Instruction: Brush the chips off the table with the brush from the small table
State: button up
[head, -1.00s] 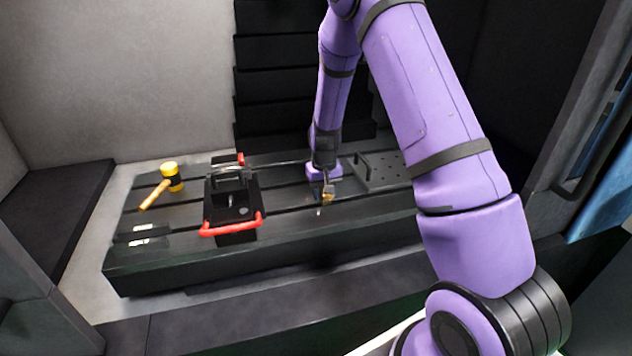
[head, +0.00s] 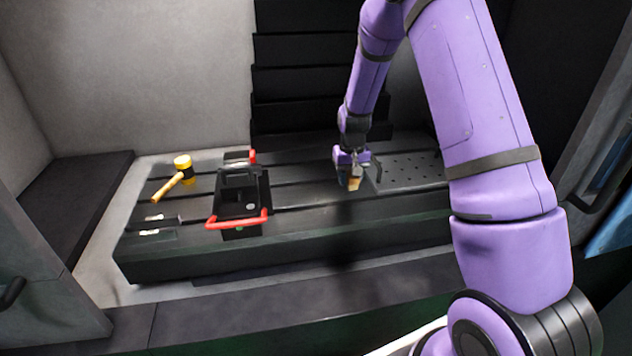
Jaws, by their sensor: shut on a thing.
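The table (head: 305,225) is a long black slab with slots running along it, in the middle of the head view. My gripper (head: 357,168) is over its right half, pointing down. It is shut on the brush (head: 354,184), which shows as a small tan and dark piece below the fingers. I cannot tell whether the brush touches the table top. I cannot make out any chips on the dark surface. The small table is not in view.
A black vise-like fixture with red handles (head: 240,205) stands left of my gripper. A yellow mallet (head: 177,177) lies at the far left. A plate with holes (head: 412,170) lies to the right. Dark stepped covers (head: 305,85) rise behind the table.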

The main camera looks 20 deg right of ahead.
jog(key=shift+r, duration=1.7)
